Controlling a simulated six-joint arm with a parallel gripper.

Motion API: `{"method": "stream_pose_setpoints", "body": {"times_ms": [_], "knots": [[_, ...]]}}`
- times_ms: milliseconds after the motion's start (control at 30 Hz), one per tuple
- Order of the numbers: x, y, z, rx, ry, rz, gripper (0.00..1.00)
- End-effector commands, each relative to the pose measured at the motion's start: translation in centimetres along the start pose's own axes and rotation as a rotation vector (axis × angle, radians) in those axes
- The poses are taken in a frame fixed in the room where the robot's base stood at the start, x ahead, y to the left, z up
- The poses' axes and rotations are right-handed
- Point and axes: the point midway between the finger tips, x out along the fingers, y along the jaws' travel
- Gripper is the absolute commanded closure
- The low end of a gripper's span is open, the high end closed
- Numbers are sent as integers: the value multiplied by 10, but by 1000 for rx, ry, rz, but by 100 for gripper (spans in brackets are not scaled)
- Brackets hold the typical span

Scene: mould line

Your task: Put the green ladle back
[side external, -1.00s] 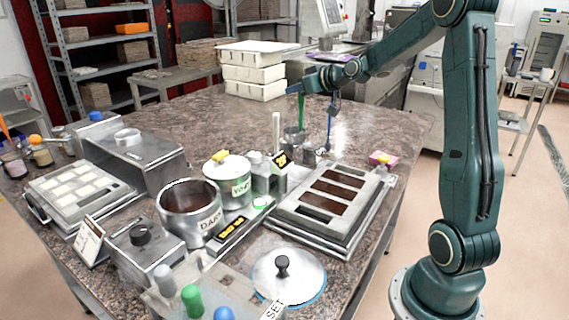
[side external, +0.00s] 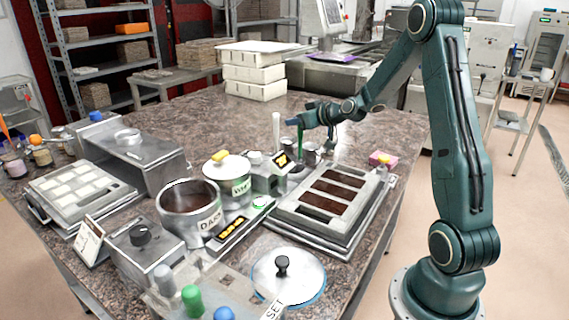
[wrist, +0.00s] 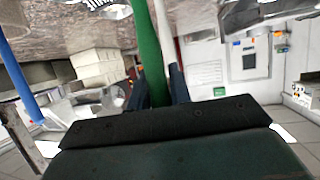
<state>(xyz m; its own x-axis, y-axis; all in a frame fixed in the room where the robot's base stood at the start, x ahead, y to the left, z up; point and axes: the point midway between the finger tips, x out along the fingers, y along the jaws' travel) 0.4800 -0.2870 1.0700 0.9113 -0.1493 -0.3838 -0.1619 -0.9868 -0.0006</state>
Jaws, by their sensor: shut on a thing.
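The green ladle shows as a green handle (side external: 299,132) at the far side of the table in the side view, held roughly upright. My gripper (side external: 303,117) is shut on its upper part. In the wrist view the green handle (wrist: 146,45) runs up between my two fingers (wrist: 158,92). The ladle's lower end is near the small metal pots (side external: 312,150); I cannot tell whether it is inside one. A blue handle (wrist: 18,80) stands apart on the left of the wrist view.
A pale upright handle (side external: 276,130) stands just left of the ladle. A tray with dark-filled moulds (side external: 288,219) lies nearer the camera, with a steel pot (side external: 205,222) and a lidded pot (side external: 240,197) to its left. Bare table (side external: 200,115) lies behind.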

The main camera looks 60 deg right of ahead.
Motion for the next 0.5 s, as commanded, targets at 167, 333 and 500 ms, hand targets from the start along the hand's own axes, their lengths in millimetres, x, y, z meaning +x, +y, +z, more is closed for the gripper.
{"method": "stream_pose_setpoints", "body": {"times_ms": [167,333,500], "knots": [[6,0,15,2,0,0,100],[6,0,15,1,1,0,100],[6,0,16,1,1,0,100]]}}
